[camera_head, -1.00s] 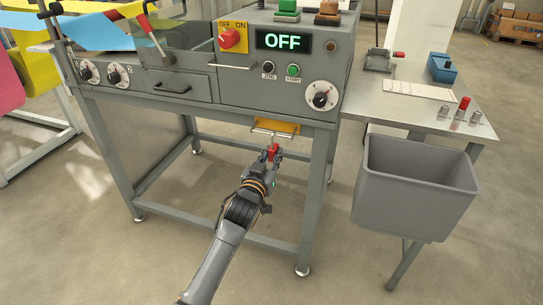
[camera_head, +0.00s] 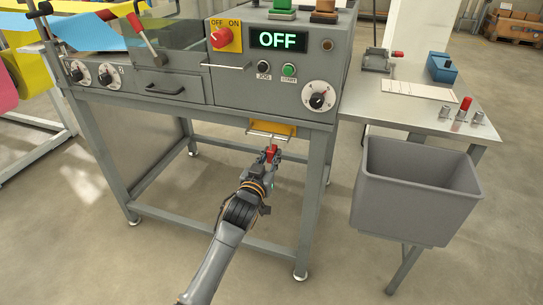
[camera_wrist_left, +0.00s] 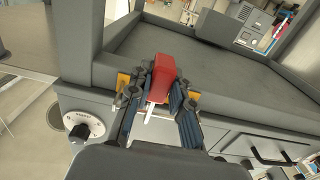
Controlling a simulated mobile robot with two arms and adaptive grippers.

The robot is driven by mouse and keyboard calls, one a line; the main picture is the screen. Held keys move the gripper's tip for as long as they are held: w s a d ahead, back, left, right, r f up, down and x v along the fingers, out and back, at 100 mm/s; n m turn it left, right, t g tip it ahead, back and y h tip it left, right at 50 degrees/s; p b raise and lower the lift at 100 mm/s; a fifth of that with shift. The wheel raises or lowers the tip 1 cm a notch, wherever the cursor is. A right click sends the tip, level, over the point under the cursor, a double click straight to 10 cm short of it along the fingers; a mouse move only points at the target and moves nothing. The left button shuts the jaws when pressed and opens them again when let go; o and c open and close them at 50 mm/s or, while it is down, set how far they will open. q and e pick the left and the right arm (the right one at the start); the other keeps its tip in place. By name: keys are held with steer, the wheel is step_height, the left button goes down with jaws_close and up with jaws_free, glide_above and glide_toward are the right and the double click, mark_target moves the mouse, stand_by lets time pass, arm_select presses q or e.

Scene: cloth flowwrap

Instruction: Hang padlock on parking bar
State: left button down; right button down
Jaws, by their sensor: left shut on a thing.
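The padlock has a red body (camera_head: 271,152) and shows in the left wrist view (camera_wrist_left: 164,72) with a pale metal shackle (camera_wrist_left: 151,108). My left gripper (camera_head: 270,157) is shut on the padlock, just below the machine's front edge. The parking bar (camera_head: 267,136) is a thin pale bar under a yellow plate (camera_head: 286,129); the padlock is just below it in the head view. I cannot tell whether the shackle touches the bar or is around it. In the wrist view the gripper fingers (camera_wrist_left: 160,100) flank the padlock and partly hide the yellow plate (camera_wrist_left: 123,81). My right gripper is not in view.
The grey machine (camera_head: 180,110) stands above, with a display reading OFF (camera_head: 281,39) and a red knob (camera_head: 220,38). A grey bin (camera_head: 412,195) hangs at the right, below a side table (camera_head: 390,108) with small parts. The space between the machine's legs is open.

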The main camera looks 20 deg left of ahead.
arm_select(q)
steer(key=c, duration=1.1)
jaws_free()
